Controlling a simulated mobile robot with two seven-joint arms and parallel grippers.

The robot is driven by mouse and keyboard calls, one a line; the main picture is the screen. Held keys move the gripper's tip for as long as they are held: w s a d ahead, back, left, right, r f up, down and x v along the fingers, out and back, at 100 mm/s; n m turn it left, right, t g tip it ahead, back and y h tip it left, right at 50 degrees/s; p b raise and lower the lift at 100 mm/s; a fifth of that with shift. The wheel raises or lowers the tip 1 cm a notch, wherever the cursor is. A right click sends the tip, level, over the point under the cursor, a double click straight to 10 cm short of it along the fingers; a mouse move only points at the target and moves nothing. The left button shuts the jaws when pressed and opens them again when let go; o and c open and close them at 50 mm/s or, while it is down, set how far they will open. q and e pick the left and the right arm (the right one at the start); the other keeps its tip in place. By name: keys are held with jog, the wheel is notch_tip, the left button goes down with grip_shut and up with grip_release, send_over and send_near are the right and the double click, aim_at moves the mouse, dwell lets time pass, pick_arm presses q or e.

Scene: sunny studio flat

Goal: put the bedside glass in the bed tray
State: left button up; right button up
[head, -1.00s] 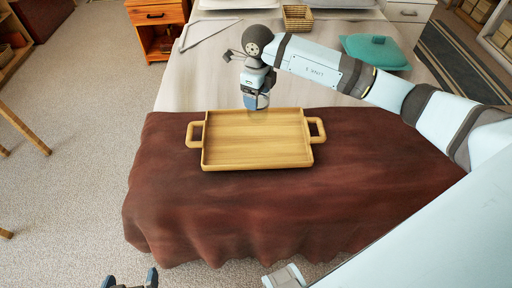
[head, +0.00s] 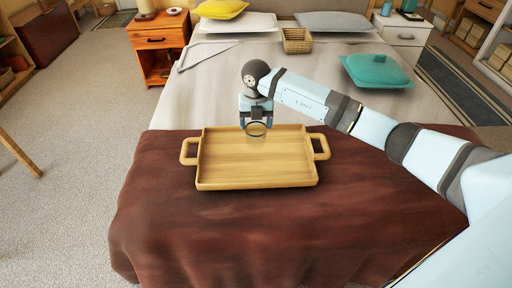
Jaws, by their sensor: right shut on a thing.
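The bed tray (head: 225,180), light wood with two side handles, lies on the brown blanket at the foot of the bed. My right gripper (head: 257,125) points down over the far middle part of the tray. It is shut on the bedside glass (head: 257,130), a small clear thing that shows faintly between and below the fingers. I cannot tell whether the glass touches the tray floor. The rest of the tray is empty. My left gripper is out of view.
The brown blanket (head: 220,235) is bare around the tray. A wicker basket (head: 297,41), a teal cushion (head: 377,71) and pillows lie farther up the bed. An orange nightstand (head: 158,45) stands at the left, a white one (head: 404,38) at the right.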

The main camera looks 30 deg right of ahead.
aim_at(256, 144)
notch_tip(256, 144, down, 5)
jog(key=shift+r+b, duration=0.1)
jog(key=shift+b, duration=0.2)
jog(key=shift+f, duration=0.25)
notch_tip(256, 144, down, 4)
jog(key=shift+f+b, duration=0.1)
jog(key=shift+b, duration=0.35)
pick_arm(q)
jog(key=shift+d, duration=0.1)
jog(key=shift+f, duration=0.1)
pick_arm(e)
jog(key=shift+f, duration=0.1)
jog(key=o, duration=1.1)
jog(key=shift+f, duration=0.1)
jog(key=shift+c, duration=0.2)
